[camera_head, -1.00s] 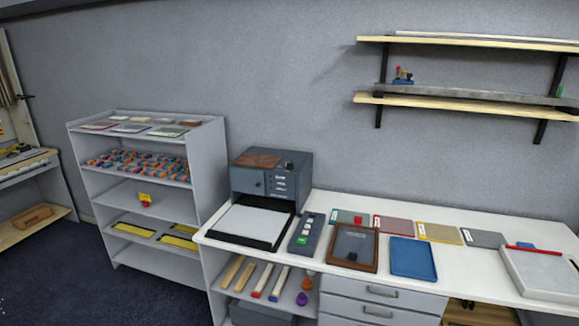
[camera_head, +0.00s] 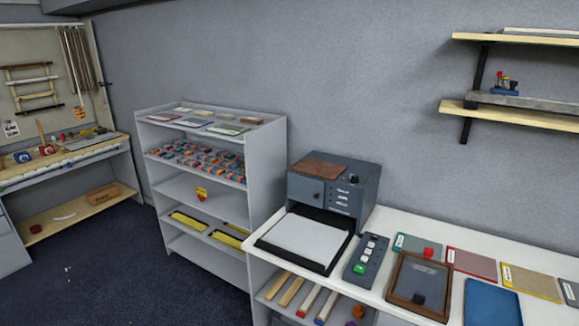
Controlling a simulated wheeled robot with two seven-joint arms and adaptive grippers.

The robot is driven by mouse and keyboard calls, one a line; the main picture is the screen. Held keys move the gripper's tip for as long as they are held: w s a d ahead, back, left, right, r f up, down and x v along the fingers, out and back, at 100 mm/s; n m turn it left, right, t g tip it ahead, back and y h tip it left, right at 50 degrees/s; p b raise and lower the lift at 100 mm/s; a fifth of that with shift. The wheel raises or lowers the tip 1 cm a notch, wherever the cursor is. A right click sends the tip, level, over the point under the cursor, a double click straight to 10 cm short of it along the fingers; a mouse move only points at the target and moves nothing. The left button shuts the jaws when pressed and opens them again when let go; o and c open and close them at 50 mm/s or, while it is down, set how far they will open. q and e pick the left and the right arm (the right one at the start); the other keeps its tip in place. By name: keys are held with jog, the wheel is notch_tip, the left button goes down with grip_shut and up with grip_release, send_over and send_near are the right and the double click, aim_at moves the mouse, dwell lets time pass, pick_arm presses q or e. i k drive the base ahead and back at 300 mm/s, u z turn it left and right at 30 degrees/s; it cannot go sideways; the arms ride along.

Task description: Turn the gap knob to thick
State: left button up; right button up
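A dark grey-blue machine (camera_head: 362,207) with a brown top plate (camera_head: 322,169) stands at the left end of the white table. A small dark round knob (camera_head: 318,196) is on its front face, left of a column of small white markings. Another dark knob (camera_head: 353,179) sits near its top right. I cannot tell which is the gap knob, and the labels and knob settings are too small to read. Neither of my grippers is in view.
A white sheet on a dark tray (camera_head: 304,236) lies before the machine. Right of it are a button box (camera_head: 366,257) with a green button, a brown frame (camera_head: 420,284) and a blue tray (camera_head: 491,303). A grey shelf unit (camera_head: 266,165) stands left, with open floor (camera_head: 110,265) beyond.

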aim_at(353, 179)
jog(key=u, duration=0.45)
jog(key=i, duration=1.55)
jog(key=z, duration=0.4)
